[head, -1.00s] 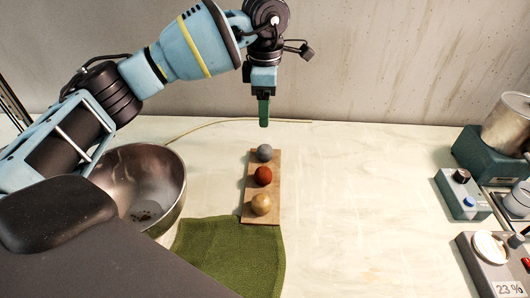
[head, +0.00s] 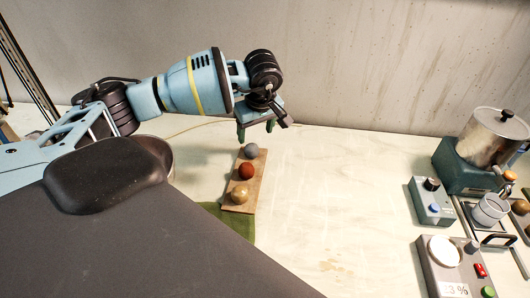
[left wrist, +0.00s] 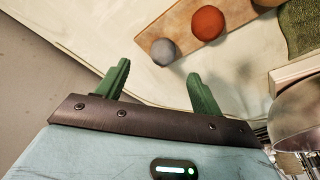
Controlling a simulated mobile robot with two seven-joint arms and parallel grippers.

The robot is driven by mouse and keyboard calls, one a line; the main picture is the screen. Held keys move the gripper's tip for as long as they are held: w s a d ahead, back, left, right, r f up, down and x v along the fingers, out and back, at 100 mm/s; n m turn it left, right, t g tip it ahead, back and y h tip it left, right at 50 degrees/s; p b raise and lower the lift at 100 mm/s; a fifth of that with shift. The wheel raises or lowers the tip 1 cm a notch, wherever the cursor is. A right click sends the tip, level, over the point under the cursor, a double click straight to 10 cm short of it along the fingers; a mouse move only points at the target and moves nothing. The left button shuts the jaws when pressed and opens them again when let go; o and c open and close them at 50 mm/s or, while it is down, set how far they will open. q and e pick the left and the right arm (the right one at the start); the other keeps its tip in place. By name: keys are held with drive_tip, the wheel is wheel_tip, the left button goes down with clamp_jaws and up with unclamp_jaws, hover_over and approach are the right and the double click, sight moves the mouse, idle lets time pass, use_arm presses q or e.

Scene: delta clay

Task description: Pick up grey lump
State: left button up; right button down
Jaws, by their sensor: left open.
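The grey lump (head: 251,150) is a small round ball at the far end of a wooden board (head: 233,208). A red-brown lump (head: 246,171) and a tan lump (head: 239,194) sit in line behind it, nearer to me. My left gripper (head: 256,130) is open and empty, just beyond and above the grey lump, fingers pointing down. In the left wrist view the grey lump (left wrist: 163,51) shows ahead of the gap between the green fingers (left wrist: 158,70), not between them. My right gripper is not in view.
A green cloth (head: 240,224) lies under the board's near end. A metal bowl (left wrist: 302,118) stands beside it, mostly hidden in the head view. A pot (head: 492,138) and devices with knobs (head: 431,202) stand at the right. The table between is clear.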

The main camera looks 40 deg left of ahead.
sight(252, 147)
use_arm(q)
drive_tip(key=shift+m, duration=0.5)
drive_tip(key=shift+s+p+x, duration=0.1)
drive_tip(key=shift+p+x, duration=0.05)
drive_tip(key=shift+x, duration=1.9)
drive_tip(key=shift+s+p+x, duration=0.15)
drive_tip(key=shift+x, duration=1.9)
drive_tip(key=shift+a, duration=0.15)
drive_tip(key=c, duration=1.2)
drive_tip(key=shift+w+a+r+v, duration=0.15)
drive_tip(key=shift+a+v, duration=0.2)
drive_tip(key=shift+v, duration=1.3)
drive_tip(key=shift+w+a+r+v, duration=0.1)
drive_tip(key=shift+w+a+v, duration=0.2)
drive_tip(key=shift+v, duration=1.35)
drive_tip(key=shift+w+a+v, duration=0.1)
drive_tip(key=shift+a+v, duration=0.3)
drive_tip(key=shift+v, duration=1.25)
